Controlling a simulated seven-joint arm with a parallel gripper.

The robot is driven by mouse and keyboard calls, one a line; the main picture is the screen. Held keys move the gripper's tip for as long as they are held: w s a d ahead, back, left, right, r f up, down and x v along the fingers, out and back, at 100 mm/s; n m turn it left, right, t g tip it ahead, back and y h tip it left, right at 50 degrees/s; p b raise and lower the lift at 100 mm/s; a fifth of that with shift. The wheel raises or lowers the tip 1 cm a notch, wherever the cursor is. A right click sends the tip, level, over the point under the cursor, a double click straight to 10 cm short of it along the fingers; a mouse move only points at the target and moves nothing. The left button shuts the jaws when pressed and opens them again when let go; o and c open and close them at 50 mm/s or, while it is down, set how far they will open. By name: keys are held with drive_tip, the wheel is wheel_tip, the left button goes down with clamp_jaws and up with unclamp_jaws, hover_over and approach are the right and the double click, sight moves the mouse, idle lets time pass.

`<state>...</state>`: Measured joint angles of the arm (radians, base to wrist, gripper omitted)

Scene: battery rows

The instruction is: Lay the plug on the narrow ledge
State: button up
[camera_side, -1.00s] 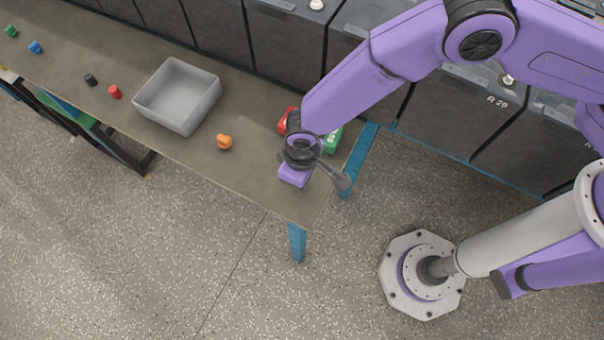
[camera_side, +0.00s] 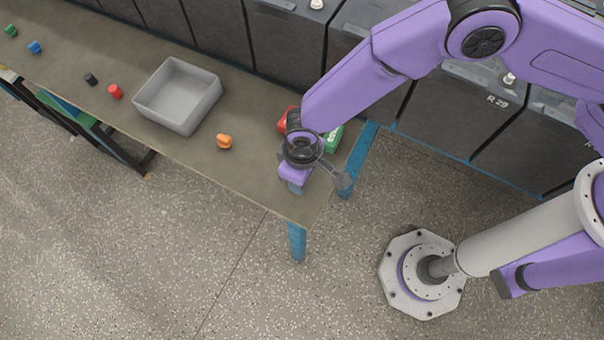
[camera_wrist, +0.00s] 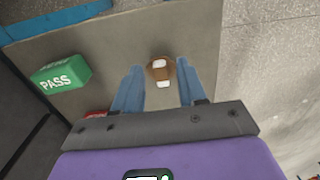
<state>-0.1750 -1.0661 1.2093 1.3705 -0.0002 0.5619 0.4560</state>
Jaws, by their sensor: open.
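A small brown piece with white patches (camera_wrist: 159,70), which looks like a plug, rests on the table top in the wrist view. It lies between and slightly beyond the two blue-grey fingers of my gripper (camera_wrist: 157,80), with gaps on both sides. My gripper is open and empty. In the side view my gripper (camera_side: 296,189) is over the near right corner of the table, and it hides the brown piece there. An orange plug (camera_side: 224,141) lies farther left on the table. I cannot tell which surface is the narrow ledge.
A green PASS block (camera_wrist: 62,75) and a red block (camera_side: 284,122) stand close beside my gripper. A grey open bin (camera_side: 178,128), a red plug (camera_side: 115,92), a black plug (camera_side: 91,80) and others lie left. Dark batteries (camera_side: 285,45) line the back. The table's (camera_side: 255,182) front middle is clear.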

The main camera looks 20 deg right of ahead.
wheel_tip(320, 180, up, 11)
drive_tip(key=shift+r, duration=0.2)
idle(0.3)
drive_tip(key=s+d+r+n, duration=0.2)
drive_tip(key=d+r, duration=1.1)
drive_tip(key=d, duration=0.4)
drive_tip(key=s+d+r, duration=0.2)
drive_tip(key=s+d, duration=0.2)
drive_tip(key=d, duration=0.7)
drive_tip(key=s+d+r+n, duration=0.1)
drive_tip(key=s+d, duration=0.4)
drive_tip(key=d, duration=0.6)
drive_tip(key=shift+s+d+r+n, duration=0.2)
drive_tip(key=shift+r+n, duration=0.1)
drive_tip(key=shift+r, duration=0.2)
